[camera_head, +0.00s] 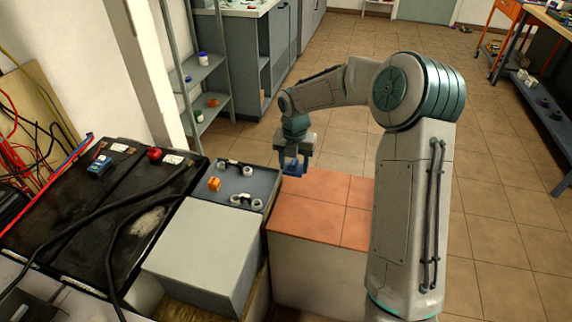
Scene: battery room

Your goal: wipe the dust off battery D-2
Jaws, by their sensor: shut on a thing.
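Two large black batteries stand side by side at the left. The right one (168,183) has a pale, dusty-looking patch (148,222) on its top, a red terminal cap and a white label too small to read. I cannot tell which one is D-2. The left one (62,226) has a blue item near its far end. My gripper (293,172) is shut on a small blue thing (292,168), perhaps a sponge or cloth, mostly hidden by the jaws. It is above the far left part of the orange tiled block, right of the batteries and apart from them.
A grey tray (228,178) with round fittings and an orange piece lies between the batteries and the orange tiled block (310,212). A pale grey box (205,248) stands in front of it. Black cables (112,232) run across the batteries. Shelves (205,75) stand behind.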

